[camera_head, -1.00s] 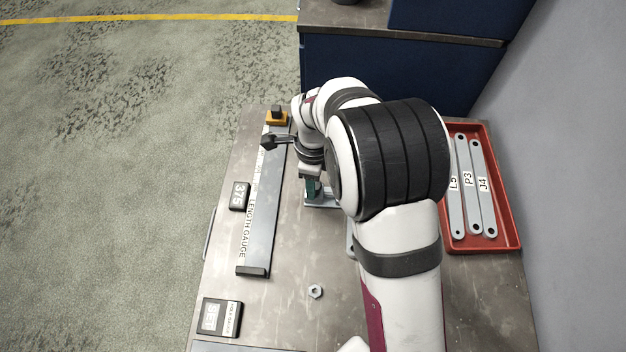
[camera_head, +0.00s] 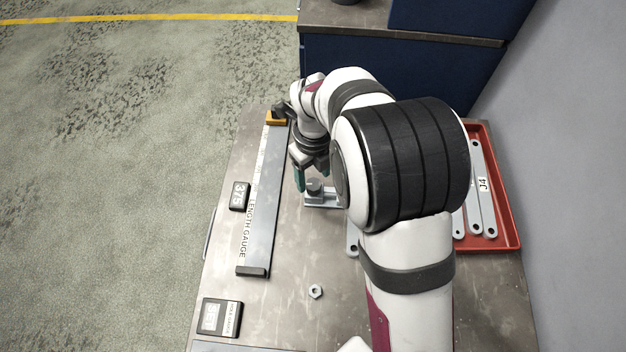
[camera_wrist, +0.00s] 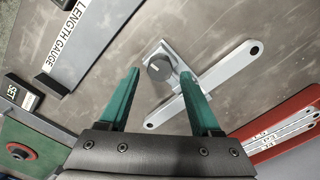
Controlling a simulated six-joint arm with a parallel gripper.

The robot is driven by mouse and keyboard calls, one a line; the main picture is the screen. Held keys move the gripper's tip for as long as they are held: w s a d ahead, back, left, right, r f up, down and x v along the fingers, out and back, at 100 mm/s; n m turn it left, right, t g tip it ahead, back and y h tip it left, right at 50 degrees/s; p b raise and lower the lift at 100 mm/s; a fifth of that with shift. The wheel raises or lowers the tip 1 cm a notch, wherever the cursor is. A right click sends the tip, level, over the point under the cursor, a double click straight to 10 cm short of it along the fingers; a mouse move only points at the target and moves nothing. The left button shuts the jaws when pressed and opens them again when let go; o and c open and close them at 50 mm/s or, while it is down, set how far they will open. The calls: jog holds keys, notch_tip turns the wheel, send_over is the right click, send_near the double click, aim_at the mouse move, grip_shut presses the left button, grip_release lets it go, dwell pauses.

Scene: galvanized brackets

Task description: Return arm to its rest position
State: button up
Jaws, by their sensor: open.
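My gripper (camera_wrist: 160,100) is open and empty in the wrist view, its two green fingers apart. In that view a bracket strip (camera_wrist: 222,75) with end holes lies on the table, running through a small metal fixture with a dark round knob (camera_wrist: 158,68). The fixture appears between and beyond the fingertips. In the head view my gripper (camera_head: 306,180) hangs over the table beside the fixture (camera_head: 322,197). My arm hides much of the bracket there; one end (camera_head: 352,240) shows beside my arm.
The length gauge (camera_head: 257,215) lies left of my gripper, with a small 375 display (camera_head: 240,196) beside it. A red tray (camera_head: 509,215) with several brackets stands at the right. A loose nut (camera_head: 316,291) and another display (camera_head: 220,317) are near the front. A blue cabinet (camera_head: 395,75) stands behind.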

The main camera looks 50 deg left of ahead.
notch_tip(320, 180, up, 3)
jog(key=shift+r, duration=0.1)
dwell(0.3)
jog(key=shift+w+d+r, duration=0.1)
jog(key=shift+w+d, duration=0.05)
jog(key=shift+d, duration=0.05)
jog(key=w+d+r+n, duration=0.2)
jog(key=d+r, duration=0.2)
jog(key=d, duration=0.4)
jog(key=w+d+r+n, duration=0.25)
jog(key=d+r, duration=0.25)
jog(key=d, duration=0.4)
jog(key=s+d+r+n+y, duration=0.1)
jog(key=s+d+n, duration=0.3)
jog(key=d, duration=0.5)
jog(key=s+d+r+n, duration=0.1)
jog(key=s+d+n, duration=0.3)
jog(key=s+d, duration=0.4)
jog(key=shift+s+d+n+y, duration=0.35)
jog(key=shift+d+y, duration=0.05)
jog(key=shift+d, duration=0.1)
jog(key=shift+r, duration=0.1)
